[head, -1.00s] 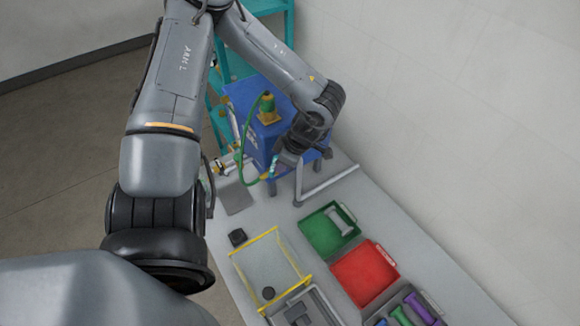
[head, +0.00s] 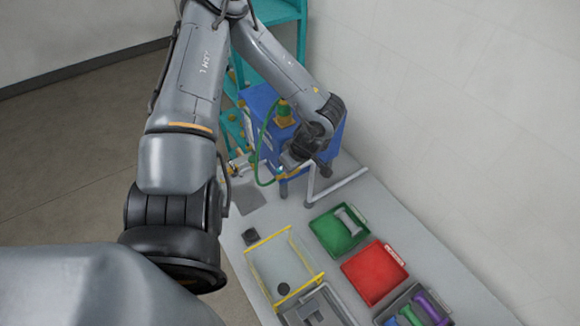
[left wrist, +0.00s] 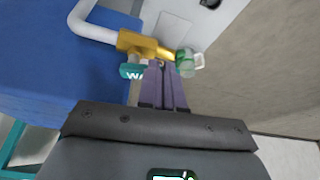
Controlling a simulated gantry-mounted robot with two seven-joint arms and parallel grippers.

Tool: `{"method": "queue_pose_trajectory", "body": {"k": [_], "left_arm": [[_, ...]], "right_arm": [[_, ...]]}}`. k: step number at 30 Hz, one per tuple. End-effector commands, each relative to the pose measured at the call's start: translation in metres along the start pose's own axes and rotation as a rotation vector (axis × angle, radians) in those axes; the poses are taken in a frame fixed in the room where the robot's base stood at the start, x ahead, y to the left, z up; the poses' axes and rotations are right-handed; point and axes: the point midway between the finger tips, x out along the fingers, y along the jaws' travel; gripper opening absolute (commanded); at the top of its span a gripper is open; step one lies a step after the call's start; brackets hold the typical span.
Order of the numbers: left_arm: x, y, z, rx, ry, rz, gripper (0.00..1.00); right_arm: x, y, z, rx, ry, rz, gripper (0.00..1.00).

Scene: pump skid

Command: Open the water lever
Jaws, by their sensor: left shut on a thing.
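The brass valve (left wrist: 140,42) sits on a grey pipe beside the blue cabinet in the left wrist view. A teal tag with white letters starting "WA" (left wrist: 132,71), which looks like the water lever, shows just below the valve. My left gripper (left wrist: 160,70) has its purple-grey fingers together at the valve's underside, shut on the lever; the fingers hide part of it. In the head view my left gripper (head: 284,168) is small beside the blue cabinet (head: 330,125), and its grip cannot be made out there. My right gripper is not in view.
A green hose (head: 259,150) loops close to the gripper, with a grey pipe (head: 340,187) nearby. A green-capped clear fitting (left wrist: 188,61) adjoins the valve. A green bin (head: 325,232), red bin (head: 372,275) and yellow-edged box (head: 252,238) stand on the bench.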

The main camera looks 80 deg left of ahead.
Motion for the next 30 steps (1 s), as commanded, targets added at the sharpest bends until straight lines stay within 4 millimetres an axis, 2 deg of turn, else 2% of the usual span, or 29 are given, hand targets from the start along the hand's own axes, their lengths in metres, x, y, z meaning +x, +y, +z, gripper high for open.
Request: {"method": "queue_pose_trajectory", "body": {"k": [13,23,30], "left_arm": [[0.004,0.013,-0.007,-0.006,0.001,0.005,0.0],[0.004,0.013,-0.007,-0.007,0.003,0.005,0.0],[0.001,0.005,0.003,-0.017,-0.002,-0.003,0.0]], "right_arm": [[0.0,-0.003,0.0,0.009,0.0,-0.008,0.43],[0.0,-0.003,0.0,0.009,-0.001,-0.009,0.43],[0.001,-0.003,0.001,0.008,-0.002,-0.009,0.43]]}}
